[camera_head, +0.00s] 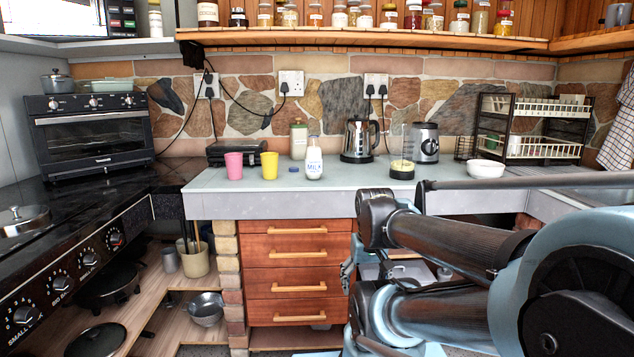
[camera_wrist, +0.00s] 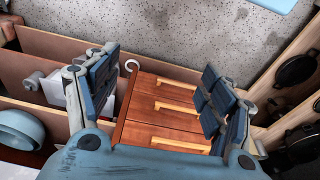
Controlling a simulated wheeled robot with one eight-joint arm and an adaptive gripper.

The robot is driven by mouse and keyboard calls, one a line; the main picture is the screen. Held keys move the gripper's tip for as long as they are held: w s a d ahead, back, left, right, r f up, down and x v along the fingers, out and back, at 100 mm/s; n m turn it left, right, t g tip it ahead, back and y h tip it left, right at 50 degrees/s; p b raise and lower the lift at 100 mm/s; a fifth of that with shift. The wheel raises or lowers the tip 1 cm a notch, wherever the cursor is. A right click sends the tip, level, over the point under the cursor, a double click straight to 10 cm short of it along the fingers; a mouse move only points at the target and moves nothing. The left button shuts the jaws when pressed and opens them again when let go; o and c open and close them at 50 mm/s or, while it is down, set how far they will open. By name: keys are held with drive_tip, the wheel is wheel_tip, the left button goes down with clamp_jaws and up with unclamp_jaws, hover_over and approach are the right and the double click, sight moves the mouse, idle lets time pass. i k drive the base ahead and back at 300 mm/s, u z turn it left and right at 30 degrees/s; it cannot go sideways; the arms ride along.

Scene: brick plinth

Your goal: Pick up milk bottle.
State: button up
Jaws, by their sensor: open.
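The milk bottle (camera_head: 314,163), white with a "MILK" label, stands upright near the front of the worktop (camera_head: 240,186) in the head view. It is between the yellow cup (camera_head: 269,166) and the glass kettle (camera_head: 358,141). It does not show in the wrist view. My gripper (camera_wrist: 157,88) is open and empty in the wrist view, its two padded fingers wide apart over the wooden drawers. In the head view my gripper (camera_head: 348,274) is partly hidden by my arm, below the worktop edge and in front of the drawers, well away from the bottle.
A pink cup (camera_head: 234,166) stands left of the yellow one. A blender cup (camera_head: 402,167), a white bowl (camera_head: 486,169) and a dish rack (camera_head: 535,128) are to the right. The drawers (camera_head: 299,275) are below the worktop. The worktop left of the cups is clear.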

sight(313, 155)
drive_tip(key=z, duration=0.7)
drive_tip(key=k, duration=1.3)
drive_tip(key=u, duration=0.65)
drive_tip(key=i, duration=1)
